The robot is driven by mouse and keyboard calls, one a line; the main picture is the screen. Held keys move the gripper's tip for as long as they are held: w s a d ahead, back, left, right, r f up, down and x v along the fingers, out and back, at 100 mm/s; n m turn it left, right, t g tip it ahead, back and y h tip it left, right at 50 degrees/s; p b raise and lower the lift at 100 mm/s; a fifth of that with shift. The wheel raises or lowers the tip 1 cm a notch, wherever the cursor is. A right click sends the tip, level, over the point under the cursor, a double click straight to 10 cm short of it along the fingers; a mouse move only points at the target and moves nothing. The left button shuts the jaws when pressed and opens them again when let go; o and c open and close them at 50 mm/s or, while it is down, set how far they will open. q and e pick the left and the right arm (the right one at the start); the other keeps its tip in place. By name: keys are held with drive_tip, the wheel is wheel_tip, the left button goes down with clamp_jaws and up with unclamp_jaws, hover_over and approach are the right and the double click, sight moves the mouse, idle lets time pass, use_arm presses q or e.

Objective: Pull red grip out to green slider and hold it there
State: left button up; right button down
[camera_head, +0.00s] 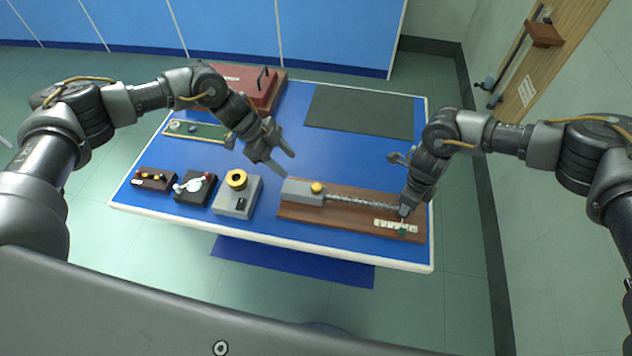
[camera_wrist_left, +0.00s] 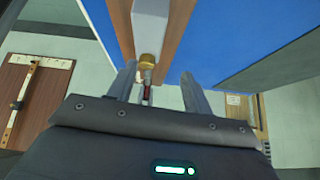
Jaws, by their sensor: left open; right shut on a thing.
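A coiled spring (camera_head: 355,202) runs right from the block to my right gripper (camera_head: 404,208). That gripper is shut at the spring's right end, where the red grip is hidden by its fingers. The green slider (camera_head: 403,231) sits on a white scale (camera_head: 390,224) just in front of that gripper. My left gripper (camera_head: 283,160) is open and empty above the table, behind the grey block.
A green strip (camera_head: 195,132) and a red case (camera_head: 250,85) lie further back. The dark mat (camera_head: 360,110) at the back right is bare. The blue middle is free.

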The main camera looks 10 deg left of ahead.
sight(316, 186)
use_arm(q)
drive_tip(key=s+d+r+m+y, duration=0.2)
drive_tip(key=d+r+m+y, duration=0.45)
drive_tip(key=d, duration=0.25)
drive_tip(key=shift+n+y, duration=0.25)
drive_tip(key=shift+n, duration=0.1)
wheel_tip(316, 186, down, 12)
drive_tip(key=shift+s+d+r, duration=0.1)
drive_tip(key=shift+d, duration=0.05)
drive_tip(key=shift+c, duration=0.2)
drive_tip(key=c, duration=0.9)
